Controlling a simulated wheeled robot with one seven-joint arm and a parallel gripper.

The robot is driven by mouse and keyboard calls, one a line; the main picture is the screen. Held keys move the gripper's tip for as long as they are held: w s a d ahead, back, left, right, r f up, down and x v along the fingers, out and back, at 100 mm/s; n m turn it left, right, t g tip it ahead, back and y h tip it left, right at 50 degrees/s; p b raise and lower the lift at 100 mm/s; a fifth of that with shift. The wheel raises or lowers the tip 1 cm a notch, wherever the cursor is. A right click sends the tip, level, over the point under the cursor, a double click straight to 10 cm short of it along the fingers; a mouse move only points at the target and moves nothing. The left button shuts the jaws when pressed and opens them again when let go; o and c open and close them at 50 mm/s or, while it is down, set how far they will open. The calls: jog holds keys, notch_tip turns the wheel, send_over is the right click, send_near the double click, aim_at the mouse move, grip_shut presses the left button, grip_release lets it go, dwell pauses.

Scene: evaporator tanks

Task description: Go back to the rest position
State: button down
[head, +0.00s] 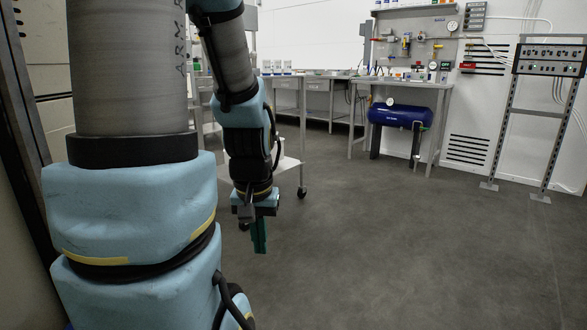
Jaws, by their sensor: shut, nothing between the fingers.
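My gripper (260,248) shows in the head view left of the middle. Its green fingers point down toward the floor and are together, with nothing held. My arm, in light blue covers and grey tubes, fills the left of the view and hangs downward at the wrist. The fingers are over bare floor and touch nothing that I can see. Part of a wheeled cart is hidden behind my arm.
A wheeled metal cart (290,161) stands just behind my wrist. Workbenches (433,84) line the back wall, with a blue tank (397,115) under one. A control panel (550,60) on a metal stand is at right. The grey floor (420,250) in the middle and right is clear.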

notch_tip(320, 180, up, 30)
jog(key=p, duration=2.7)
jog(key=shift+p, duration=0.3)
jog(key=shift+f, duration=0.15)
